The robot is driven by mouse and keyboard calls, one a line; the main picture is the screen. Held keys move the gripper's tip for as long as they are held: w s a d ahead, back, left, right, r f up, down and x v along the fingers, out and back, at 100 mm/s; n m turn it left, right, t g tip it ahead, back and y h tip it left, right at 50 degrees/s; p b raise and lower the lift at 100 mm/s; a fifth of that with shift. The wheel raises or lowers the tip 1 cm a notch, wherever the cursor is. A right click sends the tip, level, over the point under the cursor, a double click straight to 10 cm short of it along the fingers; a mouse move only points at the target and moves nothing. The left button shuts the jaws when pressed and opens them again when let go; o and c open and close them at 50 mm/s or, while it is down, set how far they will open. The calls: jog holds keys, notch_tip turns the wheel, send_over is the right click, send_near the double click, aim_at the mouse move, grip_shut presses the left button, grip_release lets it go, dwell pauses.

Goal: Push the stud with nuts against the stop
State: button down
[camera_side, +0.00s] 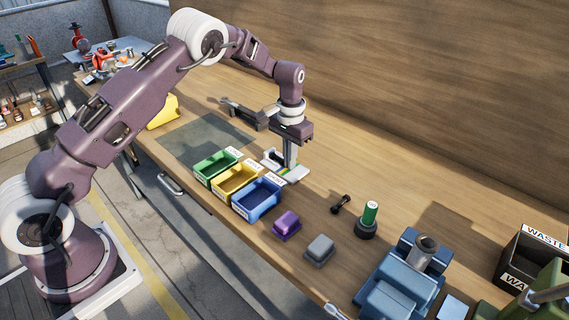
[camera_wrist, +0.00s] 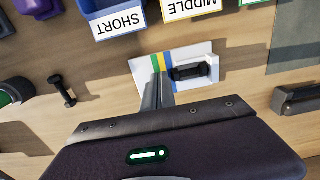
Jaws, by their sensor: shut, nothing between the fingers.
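A dark stud with nuts (camera_wrist: 190,72) lies on a white gauge board (camera_wrist: 207,54) with blue, yellow and green stripes. In the wrist view my gripper (camera_wrist: 157,78) is shut and empty over the stripes, just left of the stud. I cannot tell whether it touches the stud or board.
A second dark stud (camera_side: 341,204) lies on open bench. Green (camera_side: 214,172), yellow (camera_side: 234,183) and blue (camera_side: 257,200) bins stand beside the board. A green-topped cylinder (camera_side: 370,213), purple block (camera_side: 287,224), grey block (camera_side: 320,249) and blue vise (camera_side: 400,285) are toward the right.

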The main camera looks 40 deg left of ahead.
notch_tip(320, 180, up, 7)
dwell(0.5)
jog(key=s+d+r+t, duration=0.3)
jog(key=s+r, duration=1.1)
jog(key=r, duration=0.5)
jog(key=s+d+t, duration=0.2)
jog(key=s, duration=2.1)
jog(key=shift+f+t, duration=0.3)
jog(key=shift+f, duration=0.1)
